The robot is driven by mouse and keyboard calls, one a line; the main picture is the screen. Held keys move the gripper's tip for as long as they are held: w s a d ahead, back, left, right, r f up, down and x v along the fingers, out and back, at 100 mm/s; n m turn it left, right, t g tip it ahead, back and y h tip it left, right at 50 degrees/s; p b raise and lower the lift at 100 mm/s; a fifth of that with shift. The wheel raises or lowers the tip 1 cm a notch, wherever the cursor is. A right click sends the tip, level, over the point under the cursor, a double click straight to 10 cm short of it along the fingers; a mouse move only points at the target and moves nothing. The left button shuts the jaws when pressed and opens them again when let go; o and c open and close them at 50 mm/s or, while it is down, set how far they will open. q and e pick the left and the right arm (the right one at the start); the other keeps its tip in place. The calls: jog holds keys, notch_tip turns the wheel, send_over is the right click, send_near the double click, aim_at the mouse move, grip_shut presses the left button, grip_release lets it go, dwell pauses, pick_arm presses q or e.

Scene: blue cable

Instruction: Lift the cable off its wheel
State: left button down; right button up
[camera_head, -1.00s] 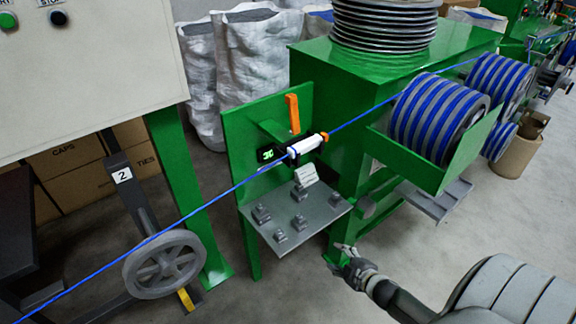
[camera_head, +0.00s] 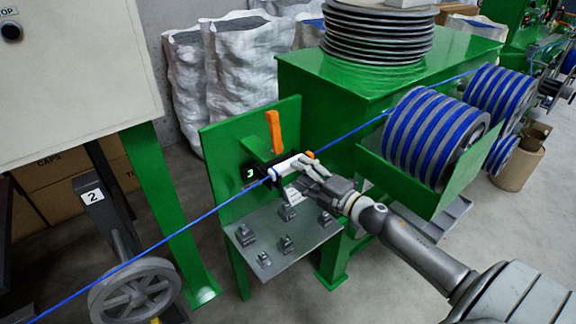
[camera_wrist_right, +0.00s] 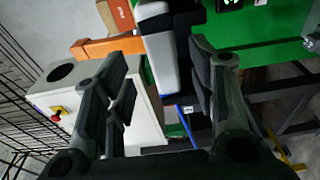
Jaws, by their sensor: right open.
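The blue cable (camera_head: 200,220) runs taut from the lower left up to the right. It crosses the upper rim of a grey spoked wheel (camera_head: 137,290) at the lower left. Farther right it passes through a white tube (camera_head: 284,168) on the green stand. My right gripper (camera_head: 307,170) is open at the right end of this tube. In the right wrist view the open fingers (camera_wrist_right: 163,75) stand on either side of the white tube (camera_wrist_right: 163,62). Contact cannot be told, and the fingers partly hide the tube. My left gripper is out of view.
An orange lever (camera_head: 273,131) stands above the tube. A grey metal shelf (camera_head: 300,248) with several small blocks lies below. Blue-striped spools (camera_head: 435,135) stand to the right, and a beige control box (camera_head: 70,80) hangs at the upper left.

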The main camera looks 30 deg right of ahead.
aim_at(292, 169)
jog(key=shift+p+x, duration=0.85)
jog(key=shift+x, duration=1.85)
jog(key=shift+a+f, duration=0.1)
jog(key=shift+f, duration=0.05)
jog(key=shift+s, duration=0.1)
jog(key=c, duration=1)
jog(key=shift+c, duration=0.2)
